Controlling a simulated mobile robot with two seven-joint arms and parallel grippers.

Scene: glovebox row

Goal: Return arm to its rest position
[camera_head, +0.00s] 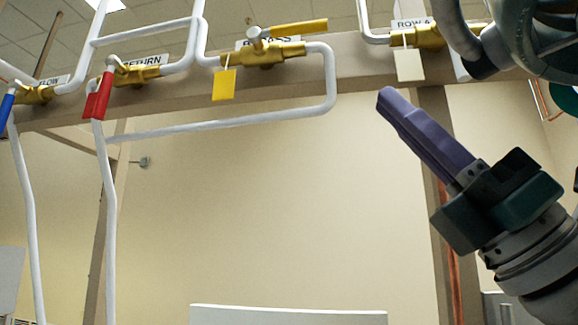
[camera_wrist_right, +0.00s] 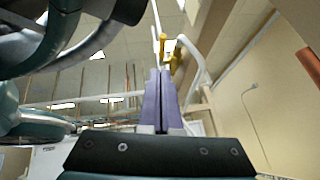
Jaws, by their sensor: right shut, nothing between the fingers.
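My right gripper (camera_head: 384,99) comes in from the lower right of the head view, with its purple fingers pointing up and left. Its fingers are together and hold nothing. They also show shut in the middle of the right wrist view (camera_wrist_right: 158,74). The fingertips are in front of the bare wall, below the beam, apart in the picture from the valves. Part of another dark, rounded arm link of mine (camera_head: 535,35) fills the upper right corner of the head view. My left gripper is not in view.
Brass valves line the beam (camera_head: 360,62): one with a blue handle (camera_head: 7,108), the RETURN valve with a red handle (camera_head: 98,96), the BYPASS valve with a yellow handle (camera_head: 300,28), and the ROW A valve (camera_head: 428,36). White pipes (camera_head: 230,120) join them. The wall (camera_head: 270,200) below is open.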

